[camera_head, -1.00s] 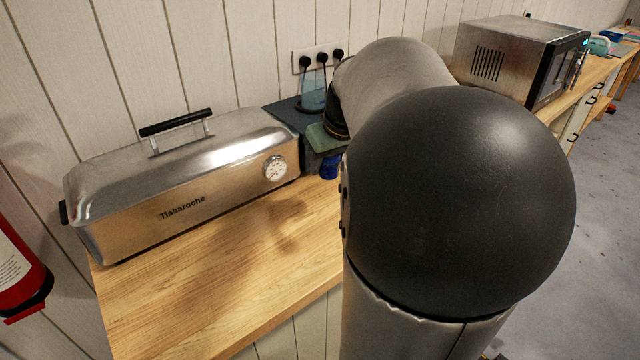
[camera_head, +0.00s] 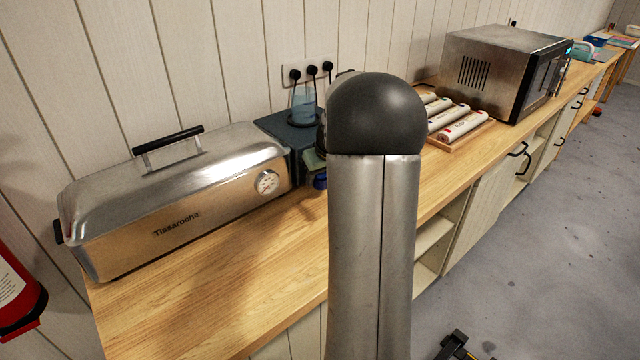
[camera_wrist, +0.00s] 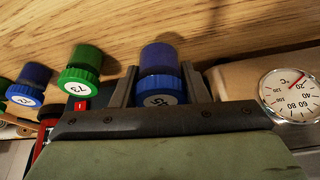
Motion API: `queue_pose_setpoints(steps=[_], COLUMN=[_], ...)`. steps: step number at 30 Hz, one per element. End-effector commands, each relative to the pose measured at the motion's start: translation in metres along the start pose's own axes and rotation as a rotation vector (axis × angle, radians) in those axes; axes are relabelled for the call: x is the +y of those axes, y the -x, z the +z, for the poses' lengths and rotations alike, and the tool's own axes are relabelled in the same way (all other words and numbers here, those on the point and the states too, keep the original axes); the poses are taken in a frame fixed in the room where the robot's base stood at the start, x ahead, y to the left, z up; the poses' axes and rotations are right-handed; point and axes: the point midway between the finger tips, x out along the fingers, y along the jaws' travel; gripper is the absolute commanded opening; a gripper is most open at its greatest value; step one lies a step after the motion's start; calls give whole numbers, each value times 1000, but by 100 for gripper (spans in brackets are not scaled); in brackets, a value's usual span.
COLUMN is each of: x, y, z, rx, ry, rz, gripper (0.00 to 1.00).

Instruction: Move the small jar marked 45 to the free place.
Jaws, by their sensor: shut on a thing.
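The blue-lidded small jar (camera_wrist: 160,84) is between the fingers of my gripper (camera_wrist: 160,80) in the wrist view. Its round white label is partly covered by the gripper's edge and looks like 45, seen turned. My gripper is shut on it. A green-lidded jar marked 73 (camera_wrist: 80,77) and another blue-lidded jar (camera_wrist: 28,86) stand to the left, apart from the held jar. In the head view my arm hides most of the gripper; a bit of blue (camera_head: 320,181) shows beside the roaster. I cannot make out the free place.
A steel roaster (camera_head: 175,200) stands on the wooden counter (camera_head: 240,290); its dial (camera_wrist: 290,95) is close right of my gripper in the wrist view. A blue glass vessel (camera_head: 302,103) is behind. A tray of rolls (camera_head: 462,128) and a microwave (camera_head: 505,70) stand right. The front counter is clear.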

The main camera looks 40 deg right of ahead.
Motion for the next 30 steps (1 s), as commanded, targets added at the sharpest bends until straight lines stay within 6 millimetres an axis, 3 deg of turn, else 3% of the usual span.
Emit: queue_pose_setpoints(steps=[6, 17, 18, 20, 30], x=[0, 0, 0, 0, 0], y=[-27, -32, -32, -31, -28], z=[11, 14, 13, 13, 12], rx=[-2, -1, -1, -1, -1], ry=[-1, 0, 0, 0, 0], rz=[-2, 0, 0, 0, 0], gripper=[17, 17, 46, 62, 62])
